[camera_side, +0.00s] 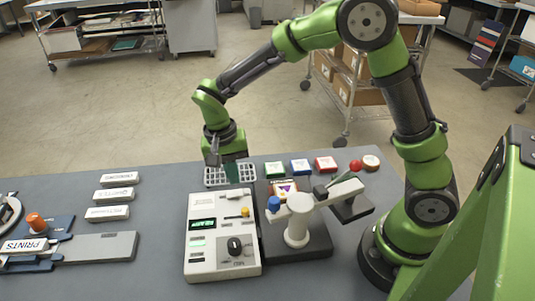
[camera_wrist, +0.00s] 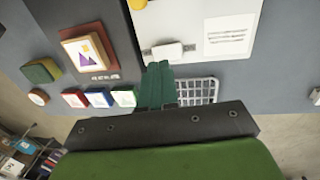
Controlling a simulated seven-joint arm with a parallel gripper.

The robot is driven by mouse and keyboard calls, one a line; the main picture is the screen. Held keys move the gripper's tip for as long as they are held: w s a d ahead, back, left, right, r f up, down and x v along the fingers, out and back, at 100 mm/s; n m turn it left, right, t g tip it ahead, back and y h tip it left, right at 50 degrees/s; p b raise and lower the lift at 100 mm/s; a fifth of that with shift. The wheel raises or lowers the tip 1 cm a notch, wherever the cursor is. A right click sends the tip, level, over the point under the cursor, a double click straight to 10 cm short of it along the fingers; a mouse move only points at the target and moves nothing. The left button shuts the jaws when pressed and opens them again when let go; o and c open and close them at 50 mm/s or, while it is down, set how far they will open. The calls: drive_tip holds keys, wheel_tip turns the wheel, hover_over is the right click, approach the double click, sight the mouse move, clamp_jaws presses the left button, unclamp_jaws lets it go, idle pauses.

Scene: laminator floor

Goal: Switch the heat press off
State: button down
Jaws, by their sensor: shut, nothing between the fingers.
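The heat press (camera_side: 297,225) has a dark base, a pale post and an arm with a blue and a red knob. Beside its left stands a white control box (camera_side: 196,262) with green displays, a black dial (camera_side: 234,246) and a yellow knob (camera_side: 245,212). A small white switch-like piece (camera_wrist: 167,50) sits near the box's far edge. My gripper (camera_wrist: 158,68) is shut and empty, its green fingertips at or just short of that piece; contact is unclear. In the side view my gripper (camera_side: 232,172) is beyond the box's far edge. The switch's setting cannot be read.
A wire rack (camera_wrist: 208,90) lies beside my fingers. Green (camera_side: 274,169), blue (camera_side: 300,166) and red (camera_side: 326,164) boxes stand behind the press. A picture block (camera_side: 284,189) lies at the press. White labelled blocks (camera_side: 107,213) and a prints fixture (camera_side: 100,247) are left.

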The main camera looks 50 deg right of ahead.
sight(239, 192)
drive_tip(key=shift+s+d+f, duration=0.1)
drive_tip(key=shift+d+f, duration=0.1)
drive_tip(key=shift+f, duration=1.4)
